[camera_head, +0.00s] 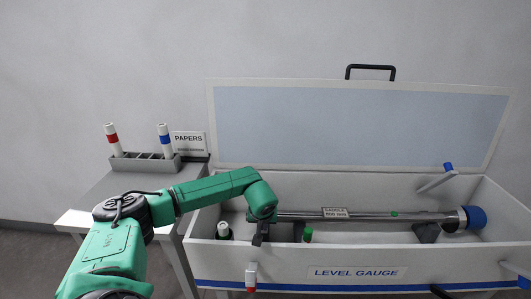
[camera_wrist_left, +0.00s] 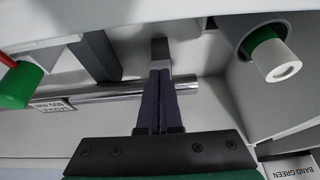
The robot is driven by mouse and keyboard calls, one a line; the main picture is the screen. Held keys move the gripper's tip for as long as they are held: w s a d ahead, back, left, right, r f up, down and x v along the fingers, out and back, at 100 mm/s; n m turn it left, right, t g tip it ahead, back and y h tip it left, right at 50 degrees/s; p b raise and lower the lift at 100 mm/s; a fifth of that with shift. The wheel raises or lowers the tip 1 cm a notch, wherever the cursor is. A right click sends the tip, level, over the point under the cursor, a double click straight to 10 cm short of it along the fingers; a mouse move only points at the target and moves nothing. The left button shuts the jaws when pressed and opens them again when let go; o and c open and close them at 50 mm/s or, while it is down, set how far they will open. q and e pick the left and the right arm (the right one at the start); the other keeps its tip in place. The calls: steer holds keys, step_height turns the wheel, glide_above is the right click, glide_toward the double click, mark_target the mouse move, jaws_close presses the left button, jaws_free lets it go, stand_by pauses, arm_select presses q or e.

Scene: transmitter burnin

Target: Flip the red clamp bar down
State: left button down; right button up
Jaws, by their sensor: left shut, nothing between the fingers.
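In the left wrist view, a short piece of a red bar (camera_wrist_left: 7,60) shows at the left edge, next to a green cylinder (camera_wrist_left: 20,84); most of the bar is out of frame. A green piece (camera_head: 308,234) shows at the case's front wall in the head view. A white piece with a red end (camera_head: 251,276) is on the case's front; I cannot tell which is the clamp bar. My left gripper (camera_head: 259,239) is shut and empty, pointing down at the left end of the metal tube (camera_head: 370,216). Its fingers (camera_wrist_left: 160,88) show over the tube.
The white case (camera_head: 230,256) has its lid (camera_head: 355,130) raised behind. A blue-tipped bar (camera_head: 437,182) sticks up at its right. A green-banded vial (camera_head: 223,231) stands left of my gripper. A side table (camera_head: 95,195) holds a rack (camera_head: 146,163) with two vials.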

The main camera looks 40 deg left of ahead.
arm_select(q)
steer(key=v, duration=1.4)
steer(key=shift+r, duration=0.25)
steer(key=shift+f, duration=0.1)
